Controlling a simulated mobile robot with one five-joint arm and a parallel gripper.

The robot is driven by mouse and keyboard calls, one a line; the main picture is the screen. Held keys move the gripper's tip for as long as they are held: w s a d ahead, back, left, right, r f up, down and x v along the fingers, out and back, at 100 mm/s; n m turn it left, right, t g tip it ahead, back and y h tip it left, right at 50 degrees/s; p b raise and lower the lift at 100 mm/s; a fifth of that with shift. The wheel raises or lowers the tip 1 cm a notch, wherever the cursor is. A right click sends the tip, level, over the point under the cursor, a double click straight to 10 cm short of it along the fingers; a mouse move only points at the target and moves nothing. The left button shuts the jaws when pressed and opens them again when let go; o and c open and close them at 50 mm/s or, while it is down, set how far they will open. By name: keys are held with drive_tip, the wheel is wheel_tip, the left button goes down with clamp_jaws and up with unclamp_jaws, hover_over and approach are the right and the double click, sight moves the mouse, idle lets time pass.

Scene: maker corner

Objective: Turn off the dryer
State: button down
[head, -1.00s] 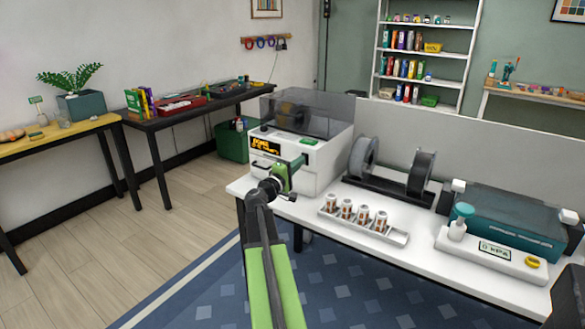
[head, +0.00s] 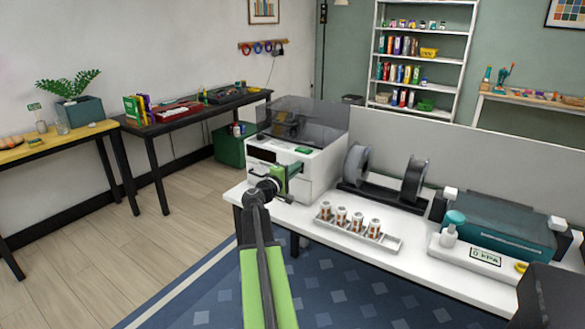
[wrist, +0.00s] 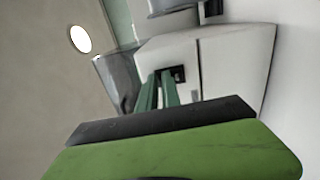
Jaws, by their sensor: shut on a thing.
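The dryer (head: 322,160) is a white box with a smoky clear lid and a green patch on top; it stands at the left end of the white bench. Its front display (head: 262,154) is dark. My gripper (head: 297,167) is at the right part of the dryer's front. In the wrist view, its green fingers (wrist: 168,80) are closed on a small dark control (wrist: 179,73) on the white front. The fingers hide part of that control, and its exact position cannot be told.
A dark table (head: 190,117) is at the left. Floor is clear at front left.

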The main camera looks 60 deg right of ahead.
drive_tip(key=w+a+r+p, duration=0.1)
drive_tip(key=a+p, duration=0.1)
drive_tip(key=a, duration=1.2)
drive_tip(key=shift+r, duration=0.3)
